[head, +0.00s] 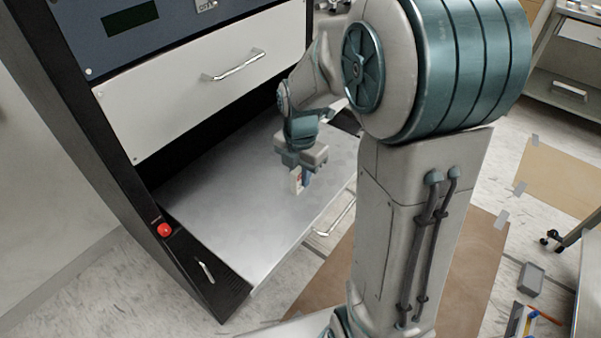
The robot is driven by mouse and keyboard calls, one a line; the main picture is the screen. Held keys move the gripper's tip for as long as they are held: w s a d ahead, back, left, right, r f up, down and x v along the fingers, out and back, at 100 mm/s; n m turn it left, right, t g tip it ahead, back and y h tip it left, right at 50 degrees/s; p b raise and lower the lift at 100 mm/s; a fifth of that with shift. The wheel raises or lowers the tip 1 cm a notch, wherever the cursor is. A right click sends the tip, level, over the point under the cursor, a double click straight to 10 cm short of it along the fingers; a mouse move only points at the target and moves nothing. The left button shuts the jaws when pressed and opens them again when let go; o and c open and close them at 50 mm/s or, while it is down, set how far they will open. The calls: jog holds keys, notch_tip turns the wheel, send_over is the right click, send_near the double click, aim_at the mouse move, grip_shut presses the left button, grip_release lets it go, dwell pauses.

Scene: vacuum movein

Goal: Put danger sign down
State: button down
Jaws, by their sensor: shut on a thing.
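My gripper (304,178) points down over the grey metal shelf (230,205) of the black cabinet.
Above the shelf is a closed light drawer front (205,85) with a metal handle (238,65). A red button (164,230) is on the cabinet's left post. Another handle (336,217) is at the shelf's right front. Most of the shelf is bare. A small grey box (530,280) lies on the floor at right.

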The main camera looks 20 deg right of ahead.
jog(key=c, duration=1.3)
grip_release()
jog(key=shift+f, duration=0.15)
jog(key=shift+c, duration=0.2)
notch_tip(320, 180, up, 12)
jog(key=shift+r+p, duration=0.15)
jog(key=shift+p, duration=0.8)
jog(key=s+f+m+t, duration=0.2)
jog(key=s+m, duration=1.2)
jog(key=m, duration=1.1)
jog(key=shift+a+f, duration=0.25)
jog(key=shift+f, duration=0.1)
